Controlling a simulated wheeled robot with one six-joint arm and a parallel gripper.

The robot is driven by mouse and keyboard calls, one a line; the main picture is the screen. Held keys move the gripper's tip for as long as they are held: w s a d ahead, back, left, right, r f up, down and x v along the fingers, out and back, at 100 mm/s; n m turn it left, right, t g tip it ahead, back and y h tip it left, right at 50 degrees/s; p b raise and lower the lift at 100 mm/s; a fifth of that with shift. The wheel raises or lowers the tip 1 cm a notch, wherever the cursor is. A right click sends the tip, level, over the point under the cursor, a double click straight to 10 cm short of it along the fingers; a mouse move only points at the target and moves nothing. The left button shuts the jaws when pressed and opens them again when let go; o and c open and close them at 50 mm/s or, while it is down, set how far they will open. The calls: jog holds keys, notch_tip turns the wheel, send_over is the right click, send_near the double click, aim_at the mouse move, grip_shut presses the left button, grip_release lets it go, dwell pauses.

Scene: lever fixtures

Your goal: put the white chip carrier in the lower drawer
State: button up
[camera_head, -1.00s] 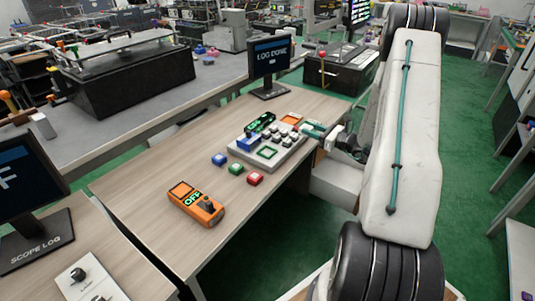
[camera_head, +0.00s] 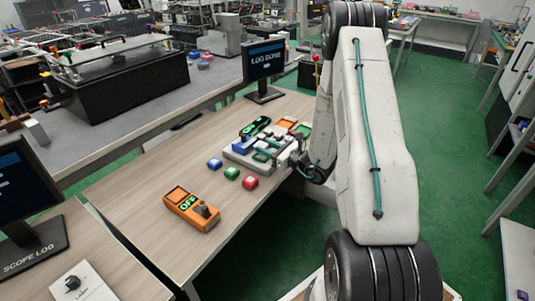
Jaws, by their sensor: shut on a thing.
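My gripper (camera_head: 281,158) is low at the right end of the grey fixture board (camera_head: 238,156) on the wooden table. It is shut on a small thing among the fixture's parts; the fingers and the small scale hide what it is. I cannot make out a white chip carrier for certain. The board bears a blue block (camera_head: 243,142), dark blocks and a green outlined square (camera_head: 262,156). No lower drawer can be told apart in this view.
An orange meter reading OFF (camera_head: 191,208) lies nearer. A green-lit black device (camera_head: 255,126), an orange tray (camera_head: 286,122) and a monitor (camera_head: 264,62) are behind.

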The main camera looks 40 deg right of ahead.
jog(key=f, duration=0.2)
jog(key=shift+d+f, duration=0.2)
jog(key=shift+f, duration=0.15)
jog(key=o, duration=1.2)
